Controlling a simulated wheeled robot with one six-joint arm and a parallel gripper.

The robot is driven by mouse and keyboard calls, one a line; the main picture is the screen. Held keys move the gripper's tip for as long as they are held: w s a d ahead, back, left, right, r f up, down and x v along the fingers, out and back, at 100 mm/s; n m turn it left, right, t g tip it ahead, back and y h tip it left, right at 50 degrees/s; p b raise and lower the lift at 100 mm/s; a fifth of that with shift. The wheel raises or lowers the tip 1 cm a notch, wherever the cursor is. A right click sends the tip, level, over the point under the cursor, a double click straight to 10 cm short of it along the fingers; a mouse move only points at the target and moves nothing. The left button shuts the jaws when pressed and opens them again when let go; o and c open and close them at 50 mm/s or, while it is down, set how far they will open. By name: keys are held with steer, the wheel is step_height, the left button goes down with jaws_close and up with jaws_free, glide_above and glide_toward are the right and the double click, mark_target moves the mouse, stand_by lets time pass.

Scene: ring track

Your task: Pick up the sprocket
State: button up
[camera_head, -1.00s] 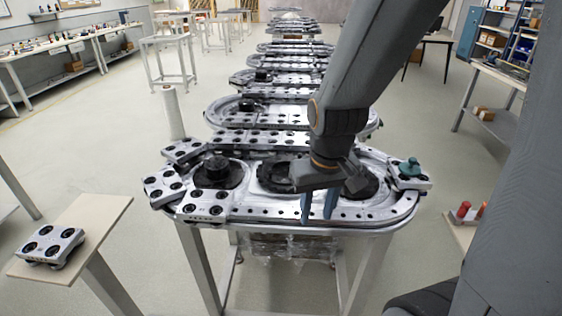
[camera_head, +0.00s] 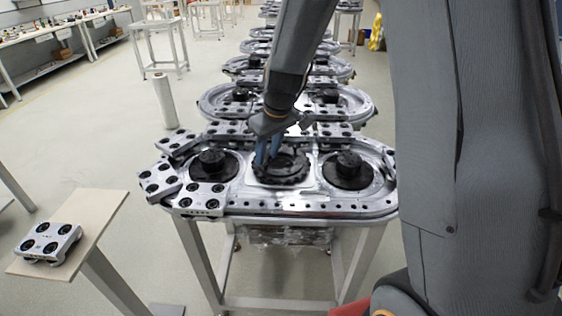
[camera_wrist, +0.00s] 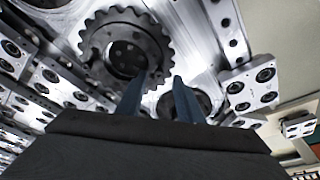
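The sprocket (camera_head: 280,172) is a dark toothed disc with a central hole. It lies flat on a silver plate in the middle of the nearest ring track (camera_head: 310,205). In the wrist view the sprocket (camera_wrist: 96,58) fills the upper left, with its teeth clear. My gripper (camera_head: 266,160) has two blue fingers and is over the sprocket's left rear side in the head view. In the wrist view my gripper (camera_wrist: 160,78) shows its fingertips apart with nothing held between them. Whether a fingertip touches the sprocket cannot be told.
Black round hubs stand left (camera_head: 213,165) and right (camera_head: 347,170) of the sprocket. Silver carriages with black wheels (camera_head: 202,195) crowd the track's left end. A side stand (camera_head: 95,208) bears one carriage (camera_head: 48,243). A white roll (camera_head: 165,100) stands behind.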

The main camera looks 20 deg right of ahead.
mark_target(265, 163)
steer(key=shift+p+x, duration=0.55)
steer(key=shift+x, duration=1.2)
steer(key=shift+w, duration=0.15)
jaws_close()
steer(key=shift+r, duration=0.1)
